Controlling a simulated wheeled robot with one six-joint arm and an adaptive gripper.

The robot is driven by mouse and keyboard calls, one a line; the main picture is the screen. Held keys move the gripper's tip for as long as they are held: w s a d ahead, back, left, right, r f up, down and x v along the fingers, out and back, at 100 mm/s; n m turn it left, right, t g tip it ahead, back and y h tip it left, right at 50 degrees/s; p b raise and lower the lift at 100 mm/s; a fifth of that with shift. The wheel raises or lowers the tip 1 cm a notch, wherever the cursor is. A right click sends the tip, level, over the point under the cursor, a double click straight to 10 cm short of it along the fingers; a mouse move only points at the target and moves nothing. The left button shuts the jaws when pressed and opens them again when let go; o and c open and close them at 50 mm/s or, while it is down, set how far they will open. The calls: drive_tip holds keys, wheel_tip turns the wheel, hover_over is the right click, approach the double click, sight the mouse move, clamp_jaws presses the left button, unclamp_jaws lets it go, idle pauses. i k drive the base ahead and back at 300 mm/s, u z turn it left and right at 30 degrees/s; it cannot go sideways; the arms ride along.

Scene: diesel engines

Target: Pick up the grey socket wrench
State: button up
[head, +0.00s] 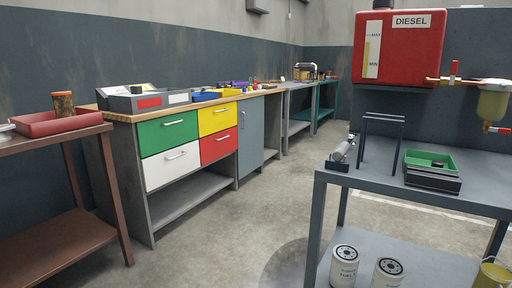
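I cannot make out a grey socket wrench for sure in the head view. Small tools and parts lie on the long wooden-topped workbench (143,116), too small to tell apart. A grey metallic cylindrical part (343,149) rests at the left edge of the grey-blue table (374,180) on the right; it does not clearly look like a wrench. My gripper is not in view.
A grey organiser (120,101) stands on the workbench, above coloured drawers (167,131). A brown table (45,143) with a red tray (57,122) is at left. The right table holds a green tray (418,158) and a dark frame (383,117). The middle floor is clear.

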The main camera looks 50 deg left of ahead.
sight(341, 149)
drive_tip(key=u, duration=0.75)
drive_tip(key=k, duration=1.3)
drive_tip(key=u, duration=0.05)
drive_tip(key=i, duration=0.6)
drive_tip(key=u, duration=0.8)
drive_tip(key=i, duration=0.7)
drive_tip(key=z, duration=0.45)
drive_tip(key=i, duration=0.65)
drive_tip(key=z, duration=0.6)
